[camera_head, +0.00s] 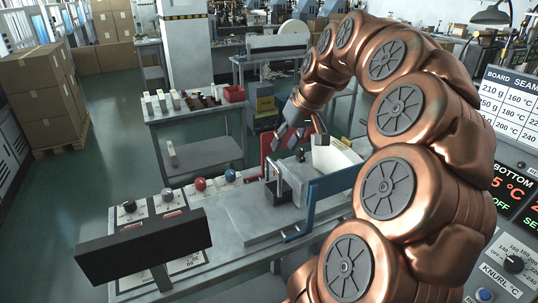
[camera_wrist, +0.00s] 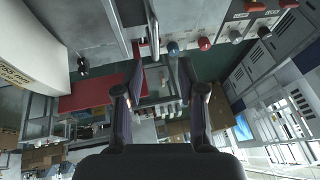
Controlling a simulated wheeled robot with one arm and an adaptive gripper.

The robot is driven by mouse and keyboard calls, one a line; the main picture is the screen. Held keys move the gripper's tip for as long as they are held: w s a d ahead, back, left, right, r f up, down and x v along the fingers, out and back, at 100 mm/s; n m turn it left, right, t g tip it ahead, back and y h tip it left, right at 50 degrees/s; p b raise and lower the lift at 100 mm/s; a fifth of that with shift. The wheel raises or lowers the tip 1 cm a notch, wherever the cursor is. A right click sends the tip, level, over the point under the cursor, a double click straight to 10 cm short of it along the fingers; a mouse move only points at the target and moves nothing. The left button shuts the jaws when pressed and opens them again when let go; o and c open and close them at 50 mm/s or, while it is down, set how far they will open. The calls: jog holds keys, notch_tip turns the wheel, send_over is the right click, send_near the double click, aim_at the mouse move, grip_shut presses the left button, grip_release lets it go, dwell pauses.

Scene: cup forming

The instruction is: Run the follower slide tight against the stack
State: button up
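The white stack (camera_head: 337,158) sits on the machine bench, below and right of my gripper in the head view. It looks like the large pale block at the left of the wrist view (camera_wrist: 42,55). A small black knob (camera_wrist: 82,66) stands beside the stack and apart from my fingers; it may belong to the follower slide, but I cannot tell. Whether the slide touches the stack is unclear. My gripper (camera_head: 300,136) is raised above the bench. Its two dark fingers in the wrist view (camera_wrist: 160,70) are spread, with nothing held between them.
A red panel (camera_wrist: 98,92) lies near the stack. A blue bar (camera_head: 326,196) and a dark upright frame (camera_head: 284,181) stand on the bench. Red and blue knobs (camera_head: 201,184) and a black-backed control panel (camera_head: 145,246) are to the left.

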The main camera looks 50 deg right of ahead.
aim_at(280, 179)
jog(key=shift+d+p+x, duration=0.2)
jog(key=shift+p+x, duration=0.5)
jog(key=shift+x, duration=1.2)
jog(key=shift+d+p+x, duration=0.2)
jog(key=shift+p+x, duration=0.5)
jog(key=shift+x, duration=1.2)
grip_shut()
